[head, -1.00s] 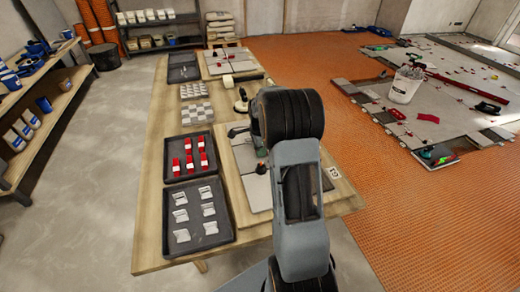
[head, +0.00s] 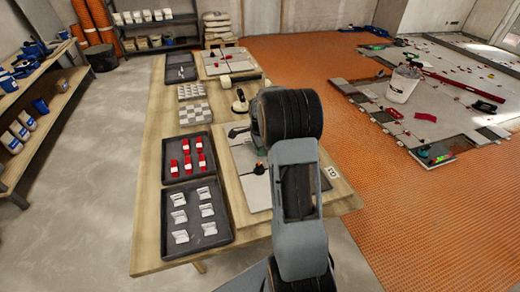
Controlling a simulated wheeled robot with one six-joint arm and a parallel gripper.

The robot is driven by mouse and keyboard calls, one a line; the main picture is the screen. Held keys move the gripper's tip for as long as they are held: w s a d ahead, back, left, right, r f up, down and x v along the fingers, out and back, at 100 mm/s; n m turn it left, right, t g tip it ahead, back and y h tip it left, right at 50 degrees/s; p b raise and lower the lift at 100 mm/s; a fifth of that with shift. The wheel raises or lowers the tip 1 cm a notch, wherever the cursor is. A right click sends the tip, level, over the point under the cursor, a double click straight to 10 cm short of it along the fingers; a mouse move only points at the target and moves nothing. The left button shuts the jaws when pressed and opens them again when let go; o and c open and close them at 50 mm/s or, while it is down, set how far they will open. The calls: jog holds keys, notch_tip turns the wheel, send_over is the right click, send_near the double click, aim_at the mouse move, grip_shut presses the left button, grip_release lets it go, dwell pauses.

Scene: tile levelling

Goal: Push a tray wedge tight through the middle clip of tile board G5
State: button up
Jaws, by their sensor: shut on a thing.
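Tile board G5 (head: 252,190) lies on the near right of the wooden bench, with grey tiles and a tag (head: 332,172) on its right edge. My arm's black joint and grey link cover much of the board. My gripper (head: 262,151) shows only as a small greenish part over the tiles, left of the joint. It is shut on a wedge, but the arm hides most of this. The middle clip cannot be made out. Several red wedges (head: 188,163) lie in a dark tray (head: 167,148) left of the board.
A dark tray (head: 229,230) of several white clips is at the bench's near left. A suction cup (head: 240,101) stands behind the board. Another tile board (head: 230,62) and checkered tile samples (head: 194,113) lie farther back.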

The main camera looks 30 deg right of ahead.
jog(key=shift+r, duration=0.1)
jog(key=o, duration=0.9)
jog(key=shift+r, duration=0.1)
notch_tip(320, 180, up, 14)
jog(key=shift+f+p, duration=0.2)
jog(key=shift+p, duration=0.15)
jog(key=shift+s+a+r+n+t+p, duration=0.6)
jog(key=shift+s+a+r+n+p, duration=0.15)
jog(key=shift+s+a+n, duration=2.65)
jog(key=shift+s+a+r+n+t+p, duration=0.7)
jog(key=shift+s+a+n, duration=2.35)
jog(key=shift+n, duration=0.6)
jog(key=shift+s+a+r+n+t+p, duration=0.5)
jog(key=shift+s+a+r+n+p, duration=0.25)
jog(key=shift+s+a+n, duration=2.55)
